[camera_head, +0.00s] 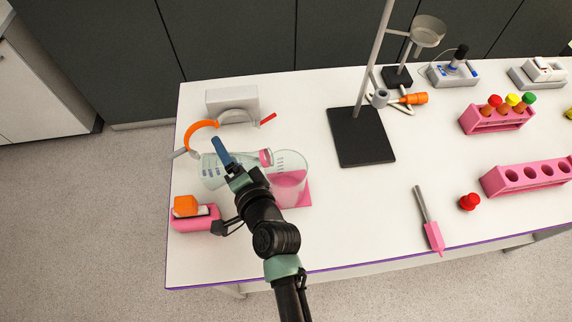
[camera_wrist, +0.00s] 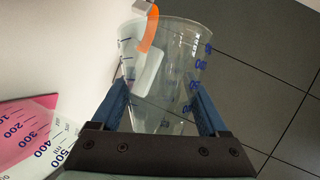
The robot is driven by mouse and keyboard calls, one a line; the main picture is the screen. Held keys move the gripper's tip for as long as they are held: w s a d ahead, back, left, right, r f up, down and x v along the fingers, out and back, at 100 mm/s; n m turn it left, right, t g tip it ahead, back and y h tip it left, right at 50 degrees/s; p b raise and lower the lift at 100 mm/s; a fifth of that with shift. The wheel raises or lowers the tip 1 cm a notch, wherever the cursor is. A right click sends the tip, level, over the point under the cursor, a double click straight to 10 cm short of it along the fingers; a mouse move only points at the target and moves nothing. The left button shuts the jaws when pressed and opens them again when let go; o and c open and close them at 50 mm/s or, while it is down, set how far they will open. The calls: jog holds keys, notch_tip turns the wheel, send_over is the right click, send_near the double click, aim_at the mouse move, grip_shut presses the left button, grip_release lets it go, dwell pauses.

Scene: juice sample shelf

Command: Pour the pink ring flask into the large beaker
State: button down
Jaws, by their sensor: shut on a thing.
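The pink ring flask (camera_head: 213,171) is clear glass with graduation marks. It lies nearly sideways in the head view, with its wide base to the left and its pink ring to the right. I see no pink liquid in the flask body. The beaker also shows in the wrist view (camera_wrist: 40,135).
A pink mat (camera_head: 305,197) shows under the beaker. Orange headphones (camera_head: 201,125) and a grey-white box (camera_head: 232,101) lie behind the flask. A pink box with an orange item (camera_head: 186,206) is front left. A stand with a dark base (camera_head: 360,137) is to the right.

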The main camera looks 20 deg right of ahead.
aim_at(235, 153)
jog(key=shift+s+d+r+m+t+y+b, duration=0.15)
jog(key=shift+d+r+m+b, duration=0.25)
jog(key=shift+b, duration=0.25)
jog(key=shift+s+d+r+m+t+y+b, duration=0.15)
jog(key=shift+r+m+b, duration=0.15)
jog(key=shift+r+b, duration=0.25)
dwell(0.5)
jog(key=shift+w+r+m+t+b, duration=0.1)
jog(key=shift+r+m+t+b, duration=0.3)
jog(key=shift+r+m+b, duration=0.3)
dwell(2.4)
jog(key=shift+d+f+t+b, duration=0.1)
jog(key=shift+t+b, duration=0.2)
jog(key=shift+b, duration=0.45)
dwell(0.8)
